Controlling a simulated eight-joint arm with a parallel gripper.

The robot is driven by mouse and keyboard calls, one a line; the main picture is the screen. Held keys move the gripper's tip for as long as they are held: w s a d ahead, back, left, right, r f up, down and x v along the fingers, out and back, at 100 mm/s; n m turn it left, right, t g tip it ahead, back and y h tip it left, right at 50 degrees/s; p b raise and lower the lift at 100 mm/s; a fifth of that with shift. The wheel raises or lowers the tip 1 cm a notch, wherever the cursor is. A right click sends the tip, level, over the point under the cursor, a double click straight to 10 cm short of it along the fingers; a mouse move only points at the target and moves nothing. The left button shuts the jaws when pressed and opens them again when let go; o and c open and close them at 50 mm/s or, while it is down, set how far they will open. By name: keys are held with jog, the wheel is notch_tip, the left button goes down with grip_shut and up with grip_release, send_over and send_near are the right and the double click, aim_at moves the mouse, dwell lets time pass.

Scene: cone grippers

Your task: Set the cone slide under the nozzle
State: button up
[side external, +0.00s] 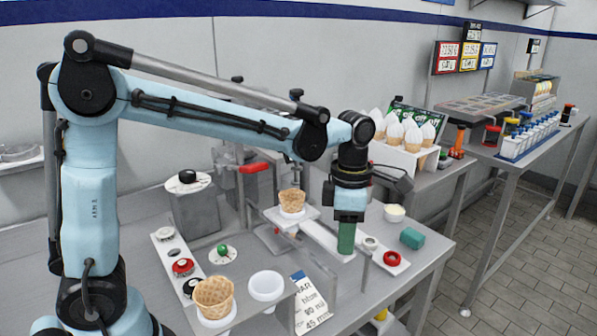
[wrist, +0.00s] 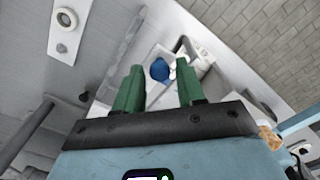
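A waffle cone (side external: 292,201) stands upright on the white square plate of the cone slide (side external: 272,214). A pale rail (side external: 322,238) runs from the plate toward the front right. A red handle (side external: 254,168) marks the dispenser behind and left of the plate; its nozzle is largely hidden and I cannot make it out. My gripper (side external: 347,238) points down by the rail's front right end, to the right of the cone. In the wrist view my gripper (wrist: 158,72) has its green fingers apart, with nothing clearly held. A bit of waffle cone (wrist: 269,137) shows at the right edge there.
A rack of filled cones (side external: 405,155) stands behind.

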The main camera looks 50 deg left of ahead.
aim_at(330, 241)
grip_shut()
jog(key=shift+a, duration=0.1)
jog(key=shift+a, duration=2)
jog(key=shift+o, duration=1.4)
grip_release()
